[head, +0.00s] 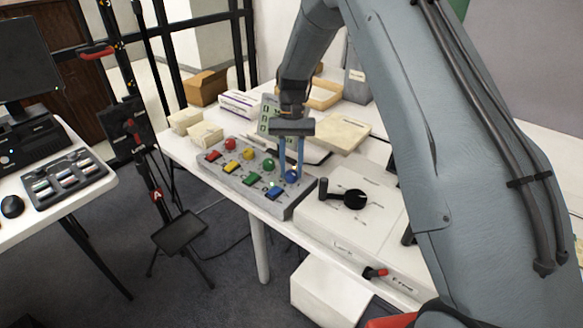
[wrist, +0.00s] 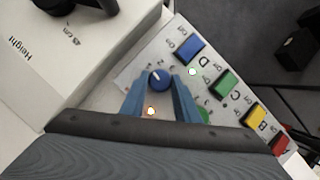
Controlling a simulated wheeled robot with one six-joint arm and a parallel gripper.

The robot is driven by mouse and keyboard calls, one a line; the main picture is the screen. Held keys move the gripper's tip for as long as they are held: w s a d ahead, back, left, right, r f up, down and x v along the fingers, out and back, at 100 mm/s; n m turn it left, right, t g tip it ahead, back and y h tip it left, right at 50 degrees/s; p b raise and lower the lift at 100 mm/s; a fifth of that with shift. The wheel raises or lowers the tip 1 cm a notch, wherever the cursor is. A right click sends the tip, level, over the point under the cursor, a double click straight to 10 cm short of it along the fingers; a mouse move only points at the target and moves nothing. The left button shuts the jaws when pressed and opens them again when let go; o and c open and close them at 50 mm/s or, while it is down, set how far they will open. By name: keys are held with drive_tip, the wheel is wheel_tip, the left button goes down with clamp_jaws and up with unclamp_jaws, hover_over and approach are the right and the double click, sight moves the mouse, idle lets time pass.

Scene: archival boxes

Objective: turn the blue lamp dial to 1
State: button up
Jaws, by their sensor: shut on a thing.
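The blue lamp dial (wrist: 159,79) is a round blue knob with a pale pointer line at the end of the grey control panel (head: 225,180). It also shows in the head view (head: 291,177). My gripper (head: 290,172) points down over the panel, with its two blue fingers on either side of the dial and shut on it. In the wrist view the fingers (wrist: 160,88) flank the dial. A small orange-lit lamp (wrist: 151,111) shows between the fingers, and a whitish-green lamp (wrist: 192,71) shows near the blue button (wrist: 190,50).
Red (head: 230,144), yellow (head: 249,154) and green (head: 269,165) dials sit in a row beside the blue one, with coloured buttons in front. A white box with a black crank (head: 347,198) stands close on the right. Cartons and trays (head: 342,133) lie behind.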

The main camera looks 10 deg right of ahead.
drive_tip(key=o, duration=1)
drive_tip(key=shift+b+v, duration=0.9)
drive_tip(key=shift+v, duration=3)
